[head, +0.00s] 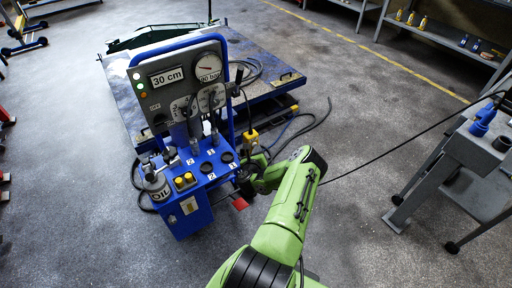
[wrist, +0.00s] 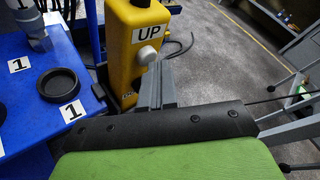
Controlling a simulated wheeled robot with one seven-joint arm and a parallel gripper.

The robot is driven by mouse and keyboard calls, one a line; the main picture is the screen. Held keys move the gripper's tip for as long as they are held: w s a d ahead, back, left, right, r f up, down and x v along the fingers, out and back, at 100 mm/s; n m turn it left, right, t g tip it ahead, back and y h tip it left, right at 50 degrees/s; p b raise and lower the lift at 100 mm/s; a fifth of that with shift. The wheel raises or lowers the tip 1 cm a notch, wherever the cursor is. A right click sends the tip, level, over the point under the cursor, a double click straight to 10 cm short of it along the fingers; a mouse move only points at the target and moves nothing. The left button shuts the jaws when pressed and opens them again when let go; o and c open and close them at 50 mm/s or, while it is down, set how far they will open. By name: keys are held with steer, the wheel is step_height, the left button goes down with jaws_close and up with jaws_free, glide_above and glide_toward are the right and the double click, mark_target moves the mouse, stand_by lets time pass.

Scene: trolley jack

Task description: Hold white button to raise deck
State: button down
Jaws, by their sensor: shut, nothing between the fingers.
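The yellow control box (wrist: 133,45), labelled UP, stands just ahead of my gripper in the wrist view. Its round white button (wrist: 147,55) faces right, towards my fingers. My gripper (wrist: 160,68) is shut and empty, its fingertips right beside the button; I cannot tell whether they touch it. In the head view the yellow box (head: 251,137) shows beside the blue cart, and my fingertips are hidden there. The blue deck (head: 285,80) lies low behind the cart. The cart's panel display (head: 166,76) reads 30 cm and the gauge (head: 208,68) is marked 90 bar.
The blue cart (head: 187,218) carries an oil can (head: 157,187) and numbered round holders. In the wrist view a black ring holder (wrist: 62,84) is close on the left. Hoses lie on the floor by the deck.

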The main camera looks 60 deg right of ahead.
steer(key=shift+s+a+b, duration=0.15)
steer(key=shift+s+a, duration=0.1)
steer(key=shift+s, duration=0.2)
steer(key=shift+s+a+b, duration=0.15)
steer(key=shift+s+a, duration=0.05)
steer(key=shift+s, duration=0.25)
steer(key=s+b, duration=0.1)
steer(key=b, duration=0.1)
steer(key=s+a+b, duration=0.1)
steer(key=s+b, duration=0.1)
steer(key=s+a+b, duration=0.1)
steer(key=b, duration=0.1)
steer(key=shift+s+a, duration=0.15)
steer(key=shift+s, duration=0.1)
stand_by(3.4)
